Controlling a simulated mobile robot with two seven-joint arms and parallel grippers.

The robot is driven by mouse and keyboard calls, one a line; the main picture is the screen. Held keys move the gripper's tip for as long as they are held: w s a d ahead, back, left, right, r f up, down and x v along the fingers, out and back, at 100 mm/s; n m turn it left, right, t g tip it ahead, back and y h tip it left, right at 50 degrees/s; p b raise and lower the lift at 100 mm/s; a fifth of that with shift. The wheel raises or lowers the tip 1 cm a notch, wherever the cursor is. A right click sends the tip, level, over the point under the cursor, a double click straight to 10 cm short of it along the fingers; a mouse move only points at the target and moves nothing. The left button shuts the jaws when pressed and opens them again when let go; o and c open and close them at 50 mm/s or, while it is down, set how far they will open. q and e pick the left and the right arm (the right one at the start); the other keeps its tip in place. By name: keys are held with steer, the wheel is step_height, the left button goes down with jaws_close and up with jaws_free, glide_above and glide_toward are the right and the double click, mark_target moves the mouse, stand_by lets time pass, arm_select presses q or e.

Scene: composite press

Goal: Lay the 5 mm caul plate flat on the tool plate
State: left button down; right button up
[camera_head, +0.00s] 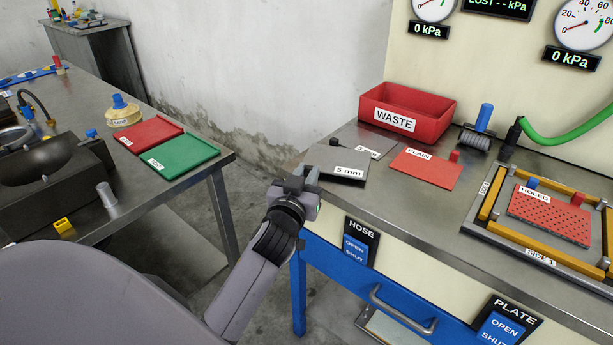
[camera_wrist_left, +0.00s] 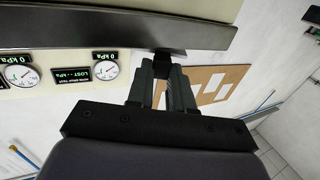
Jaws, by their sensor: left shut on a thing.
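The grey 5 mm caul plate (camera_head: 338,158), labelled "5 mm", is at the left end of the steel bench. My left gripper (camera_head: 303,179) is at its near left edge, shut on a dark tab that shows between the fingers in the left wrist view (camera_wrist_left: 168,62). Whether the plate rests on the bench or is slightly raised, I cannot tell. The tool plate (camera_head: 545,266) lies at the bench's right, with yellow bars around it and a "SIDE 1" label. A red perforated plate (camera_head: 550,215) labelled "HOLED" lies within the bars. My right gripper is not in view.
Another grey plate (camera_head: 372,137) lies just behind the 5 mm plate. A red plate (camera_head: 428,170) labelled "PLAIN" and a red WASTE bin (camera_head: 407,108) are nearby. A green hose (camera_head: 575,135) crosses at right. Bare bench (camera_head: 420,215) lies between the plates and the tool plate.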

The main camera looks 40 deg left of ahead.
arm_select(q)
steer(key=shift+f+b, duration=0.45)
steer(key=c, duration=1)
jaws_free()
steer(key=shift+r, duration=0.1)
